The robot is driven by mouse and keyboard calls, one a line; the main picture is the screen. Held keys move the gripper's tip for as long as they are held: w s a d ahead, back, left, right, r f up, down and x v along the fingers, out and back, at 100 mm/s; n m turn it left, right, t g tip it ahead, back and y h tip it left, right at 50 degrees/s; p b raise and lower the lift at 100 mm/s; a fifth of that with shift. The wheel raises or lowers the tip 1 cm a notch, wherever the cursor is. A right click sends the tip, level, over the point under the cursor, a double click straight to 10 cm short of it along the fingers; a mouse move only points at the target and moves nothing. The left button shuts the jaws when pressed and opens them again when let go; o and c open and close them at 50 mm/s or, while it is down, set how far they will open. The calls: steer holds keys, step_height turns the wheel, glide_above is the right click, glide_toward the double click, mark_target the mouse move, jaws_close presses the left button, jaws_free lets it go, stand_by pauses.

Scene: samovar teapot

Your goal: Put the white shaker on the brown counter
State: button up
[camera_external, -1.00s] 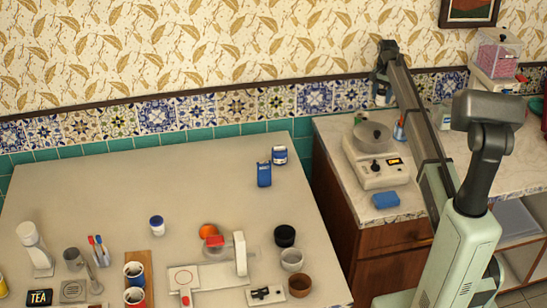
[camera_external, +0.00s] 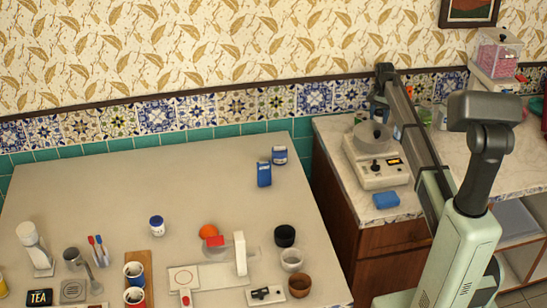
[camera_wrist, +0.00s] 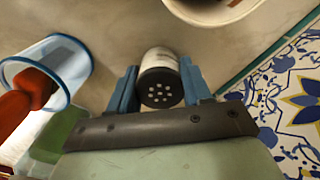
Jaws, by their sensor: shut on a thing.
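In the wrist view, the white shaker (camera_wrist: 161,57) has a dark cap with several holes facing the camera. My gripper (camera_wrist: 160,85) is shut on it, with one blue finger on each side. In the external view my gripper (camera_external: 379,112) is at the back of the marble-topped counter (camera_external: 335,132), close to the tiled wall. That counter has brown wooden sides. The shaker is too small and hidden to make out there. I cannot tell whether its base touches the surface. A broad grey-beige counter (camera_external: 90,190) stands to the left.
In the wrist view a clear blue-rimmed cup (camera_wrist: 72,62) with a red-orange thing is at left, and a pale round vessel (camera_wrist: 212,8) is at the top. A white scale-like device (camera_external: 385,172) and a blue block (camera_external: 386,200) stand nearer the front.

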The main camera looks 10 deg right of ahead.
mark_target(380, 112)
steer(key=o, duration=1.1)
steer(key=shift+f, duration=0.1)
step_height(380, 112, up, 12)
stand_by(0.4)
